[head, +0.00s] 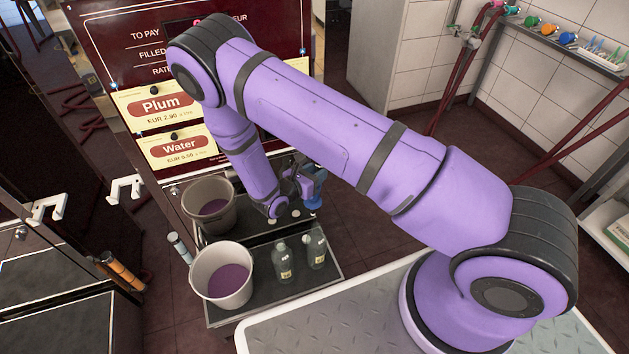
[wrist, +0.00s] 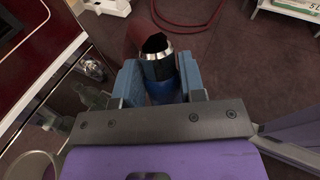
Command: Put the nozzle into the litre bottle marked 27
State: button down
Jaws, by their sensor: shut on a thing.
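My gripper (head: 303,183) is down by the front of the pump, partly hidden by my own arm in the head view. In the wrist view its two blue-grey fingers (wrist: 160,82) are shut on the nozzle (wrist: 157,66), which shows a dark end, a silver ring and a blue part. The blue of the nozzle also shows in the head view (head: 314,188). Two clear bottles with pale labels, one on the left (head: 283,264) and one on the right (head: 316,252), stand upright on the low shelf, apart from the nozzle. I cannot read which is marked 27.
Two buckets of purple liquid, a rear one (head: 208,187) and a front one (head: 221,276), stand left of the bottles. The pump panel (head: 165,105) rises behind. A bucket rim (wrist: 35,163) shows at lower left in the wrist view. A red hose (wrist: 190,24) crosses the floor.

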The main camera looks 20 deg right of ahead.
jog(key=shift+s+d+r, duration=0.1)
jog(key=shift+d+r, duration=0.05)
jog(key=shift+d, duration=0.4)
jog(key=shift+d+f, duration=0.1)
jog(key=shift+f, duration=2.4)
notch_tip(320, 180, down, 8)
jog(key=shift+r, duration=0.25)
jog(key=c, duration=0.6)
grip_release()
jog(key=shift+a, duration=0.2)
jog(key=v, duration=1)
jog(key=shift+s+a, duration=0.1)
jog(key=shift+a, duration=0.15)
